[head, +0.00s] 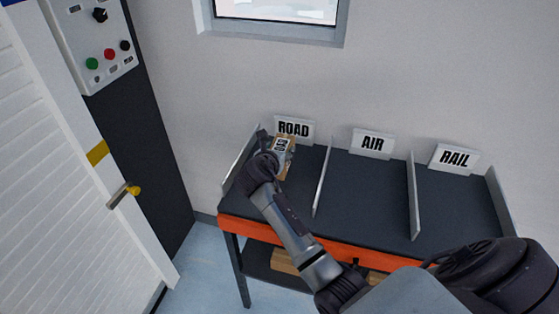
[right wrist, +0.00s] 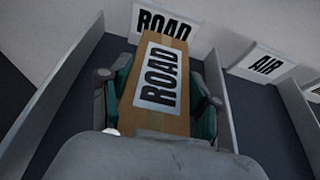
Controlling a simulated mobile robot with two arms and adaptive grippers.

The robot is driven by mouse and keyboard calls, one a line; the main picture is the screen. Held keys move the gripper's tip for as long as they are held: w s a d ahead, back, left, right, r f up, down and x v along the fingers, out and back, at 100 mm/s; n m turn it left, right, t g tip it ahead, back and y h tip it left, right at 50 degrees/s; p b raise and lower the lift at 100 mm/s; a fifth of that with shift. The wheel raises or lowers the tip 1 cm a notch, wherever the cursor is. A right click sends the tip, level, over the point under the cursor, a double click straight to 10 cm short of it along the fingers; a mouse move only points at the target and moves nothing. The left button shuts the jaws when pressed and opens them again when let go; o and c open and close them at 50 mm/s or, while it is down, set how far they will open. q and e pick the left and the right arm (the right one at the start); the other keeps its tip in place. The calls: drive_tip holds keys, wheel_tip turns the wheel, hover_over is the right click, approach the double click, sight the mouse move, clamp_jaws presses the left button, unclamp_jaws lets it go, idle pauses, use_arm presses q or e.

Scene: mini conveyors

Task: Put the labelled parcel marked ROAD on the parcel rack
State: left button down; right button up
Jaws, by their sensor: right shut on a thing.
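The parcel (right wrist: 145,120) is a brown box with a white label reading ROAD. In the head view the parcel (head: 288,158) is in the leftmost bay of the rack, in front of the ROAD sign (head: 300,127). My right gripper (right wrist: 160,95) is shut on the parcel, with a finger on each side of it. In the head view the right gripper (head: 272,152) partly hides the parcel. The parcel rack (head: 375,195) has a dark top split into bays by thin grey dividers. I cannot tell whether the parcel touches the rack's surface. My left gripper is not in view.
The AIR sign (head: 372,143) and RAIL sign (head: 454,158) stand behind the other bays, which look empty. A divider (head: 322,182) stands right of the parcel. Brown boxes (head: 285,261) lie on the lower shelf. A white door (head: 70,190) is at left.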

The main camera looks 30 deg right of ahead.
wheel_tip(320, 180, down, 4)
drive_tip(key=shift+r, duration=0.2)
drive_tip(key=shift+f, duration=0.1)
drive_tip(key=o, duration=1.4)
drive_tip(key=shift+f, duration=0.1)
drive_tip(key=shift+o, duration=0.2)
drive_tip(key=shift+s+a+r, duration=0.1)
drive_tip(key=shift+s+r, duration=0.05)
drive_tip(key=shift+r, duration=0.05)
drive_tip(key=v, duration=1.1)
drive_tip(key=shift+s+a+r, duration=0.2)
drive_tip(key=shift+a, duration=0.1)
